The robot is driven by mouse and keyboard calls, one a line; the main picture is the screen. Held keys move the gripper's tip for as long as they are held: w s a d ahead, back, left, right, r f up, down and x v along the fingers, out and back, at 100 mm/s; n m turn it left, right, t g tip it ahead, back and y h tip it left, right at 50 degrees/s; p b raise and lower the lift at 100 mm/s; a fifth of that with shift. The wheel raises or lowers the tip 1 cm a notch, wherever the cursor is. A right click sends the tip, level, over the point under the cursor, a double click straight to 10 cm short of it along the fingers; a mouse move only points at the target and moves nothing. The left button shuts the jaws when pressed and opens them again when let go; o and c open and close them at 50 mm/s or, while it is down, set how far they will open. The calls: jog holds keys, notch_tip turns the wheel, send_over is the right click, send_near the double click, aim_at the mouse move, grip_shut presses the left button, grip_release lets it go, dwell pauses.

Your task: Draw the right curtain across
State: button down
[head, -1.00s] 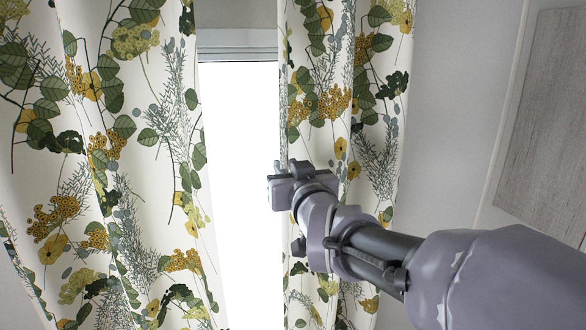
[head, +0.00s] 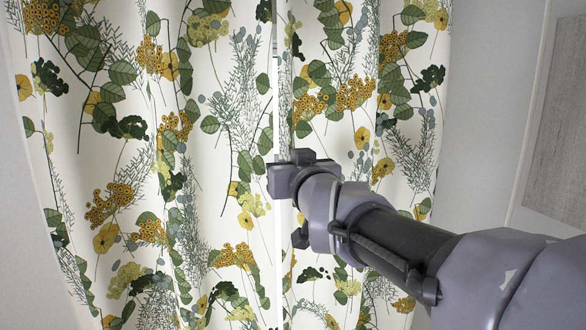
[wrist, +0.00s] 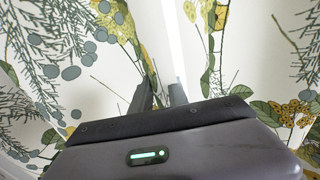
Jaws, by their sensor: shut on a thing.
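The right curtain (head: 405,150), white with green leaves and yellow flowers, hangs on the right in the head view. It also shows in the wrist view (wrist: 250,65). My gripper (head: 278,178) is at its left edge, about halfway up the picture, shut on the curtain. The fingers (wrist: 160,93) hide the exact pinch. The left curtain (head: 130,190), of the same print, hangs close beside it. Only a thin bright slit (wrist: 175,40) shows between the two edges.
A pale wall (head: 492,110) lies right of the curtains, with a grey wood-grain panel (head: 565,130) at the far right. Another strip of pale wall (head: 22,210) shows at the far left.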

jog(key=c, duration=1.4)
grip_release()
jog(key=shift+a, duration=0.15)
jog(key=shift+o, duration=0.6)
jog(key=shift+s+a, duration=0.1)
jog(key=shift+a, duration=0.05)
jog(key=b+v, duration=0.1)
jog(key=v, duration=1.6)
jog(key=shift+d, duration=0.2)
jog(key=shift+s, duration=0.15)
